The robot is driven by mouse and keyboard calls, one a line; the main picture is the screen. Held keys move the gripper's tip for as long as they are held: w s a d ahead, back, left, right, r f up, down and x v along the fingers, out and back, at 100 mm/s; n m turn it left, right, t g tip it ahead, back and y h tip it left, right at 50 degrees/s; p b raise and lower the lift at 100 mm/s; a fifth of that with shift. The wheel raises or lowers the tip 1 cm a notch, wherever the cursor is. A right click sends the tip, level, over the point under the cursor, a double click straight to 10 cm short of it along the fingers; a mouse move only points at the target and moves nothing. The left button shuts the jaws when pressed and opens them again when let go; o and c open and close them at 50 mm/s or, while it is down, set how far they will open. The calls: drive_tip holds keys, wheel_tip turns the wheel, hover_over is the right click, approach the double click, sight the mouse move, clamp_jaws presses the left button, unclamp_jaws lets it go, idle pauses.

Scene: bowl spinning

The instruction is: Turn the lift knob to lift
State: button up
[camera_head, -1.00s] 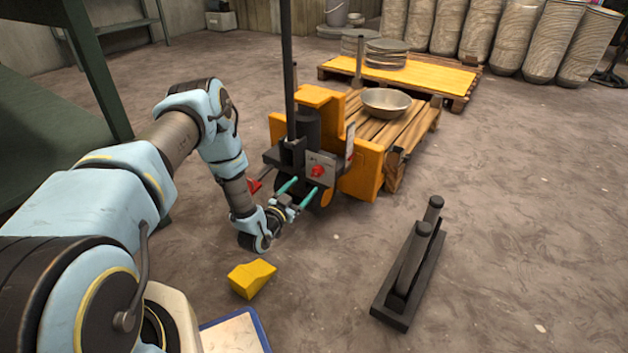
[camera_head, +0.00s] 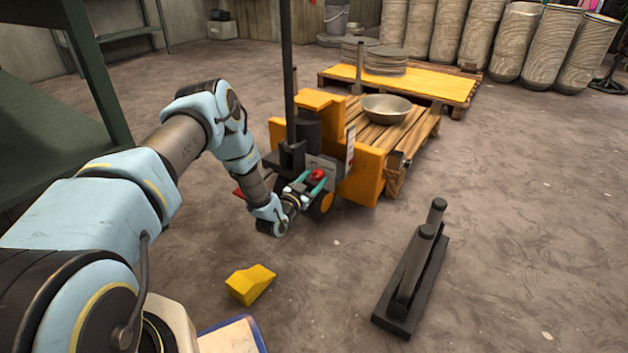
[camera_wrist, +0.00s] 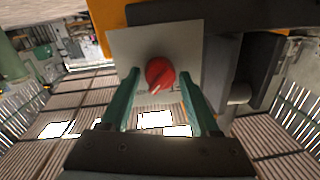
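The red lift knob (camera_head: 317,174) sits on a grey plate on the front of the orange pallet truck (camera_head: 362,172). In the wrist view the round knob (camera_wrist: 160,74) has a pale pointer mark towards its lower edge. My gripper (camera_head: 311,180) is at the plate with its two teal fingers apart. In the wrist view my gripper (camera_wrist: 160,78) has one finger left and one right of the knob, with gaps on both sides. I cannot tell exactly how deep the tips reach. Markings on the plate are too small to read.
A metal bowl (camera_head: 386,107) stands on the wooden pallet (camera_head: 405,134) behind the truck. A yellow block (camera_head: 250,284) and a dark stand with posts (camera_head: 412,290) are on the floor. A green table (camera_head: 50,150) is at the left.

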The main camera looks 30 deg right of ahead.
clamp_jaws()
idle(0.5)
drive_tip(key=n, duration=0.4)
drive_tip(key=shift+n+p, duration=0.3)
drive_tip(key=shift+n, duration=0.1)
drive_tip(key=n, duration=0.4)
drive_tip(key=shift+w+a+g, duration=0.1)
drive_tip(key=shift+g, duration=0.2)
drive_tip(key=n+b, duration=0.1)
drive_tip(key=n, duration=0.4)
drive_tip(key=shift+g, duration=0.3)
drive_tip(key=shift+n+b, duration=0.55)
drive_tip(key=shift+n, duration=1.05)
